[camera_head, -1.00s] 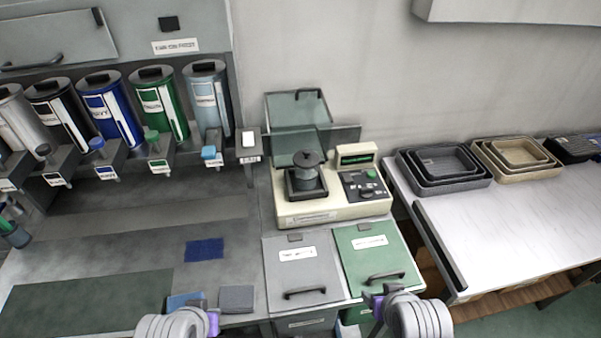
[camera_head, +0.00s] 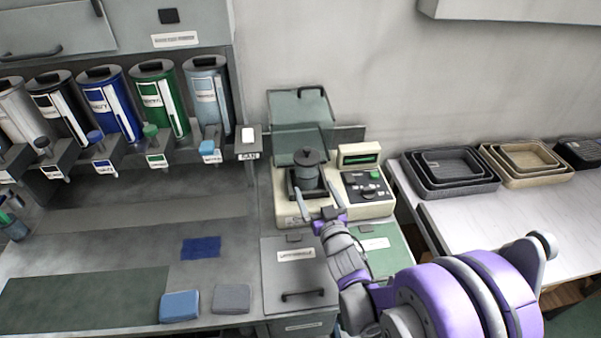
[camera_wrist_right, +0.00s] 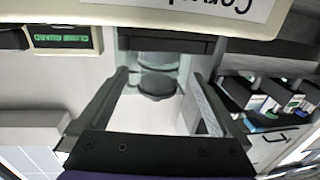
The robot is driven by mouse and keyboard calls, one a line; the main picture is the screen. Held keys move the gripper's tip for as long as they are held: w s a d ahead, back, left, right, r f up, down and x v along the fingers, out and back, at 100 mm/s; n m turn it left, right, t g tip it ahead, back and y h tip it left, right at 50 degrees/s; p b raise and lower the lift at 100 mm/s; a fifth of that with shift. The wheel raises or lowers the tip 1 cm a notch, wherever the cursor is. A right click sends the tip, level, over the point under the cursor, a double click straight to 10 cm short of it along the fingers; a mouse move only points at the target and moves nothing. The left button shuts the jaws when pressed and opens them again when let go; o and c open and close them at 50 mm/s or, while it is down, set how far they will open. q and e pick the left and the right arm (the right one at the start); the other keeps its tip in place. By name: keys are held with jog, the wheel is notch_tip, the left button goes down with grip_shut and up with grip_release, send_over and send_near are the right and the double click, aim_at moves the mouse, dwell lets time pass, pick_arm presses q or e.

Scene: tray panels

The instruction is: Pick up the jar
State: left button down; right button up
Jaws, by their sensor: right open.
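The jar (camera_head: 307,172) is a grey cylinder with a dark knobbed lid, upright on the dark platform of the cream scale (camera_head: 293,213). In the right wrist view, which looks upside down, the jar (camera_wrist_right: 158,60) shows beyond and between the fingers, its dark lid towards me. My right gripper (camera_head: 319,197) is open just in front of the jar, its two fingers pointing at it with one on each side. The fingers also frame it in the wrist view (camera_wrist_right: 160,80). The gripper has not closed on the jar. My left gripper is out of view.
A greenish glass guard (camera_head: 300,108) stands raised behind the jar. The scale's display (camera_head: 360,156) and button panel are close on the right. Several coloured dispensers stand at left. Nested trays (camera_head: 450,168) lie on the right table. Blue and grey pads (camera_head: 180,306) lie in front.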

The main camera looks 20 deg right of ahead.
aim_at(310, 180)
jog(key=w, duration=0.3)
jog(key=shift+d, duration=0.2)
jog(key=w, duration=0.1)
jog(key=w+p, duration=0.1)
jog(key=w, duration=0.2)
jog(key=shift+d+p, duration=0.25)
jog(key=shift+p, duration=0.05)
jog(key=shift+w+f, duration=0.15)
jog(key=shift+w, duration=0.35)
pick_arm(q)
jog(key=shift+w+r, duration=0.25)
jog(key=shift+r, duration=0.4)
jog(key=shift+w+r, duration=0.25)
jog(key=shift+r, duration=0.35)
pick_arm(e)
jog(key=shift+s, duration=0.15)
jog(key=shift+c, duration=1.1)
grip_shut()
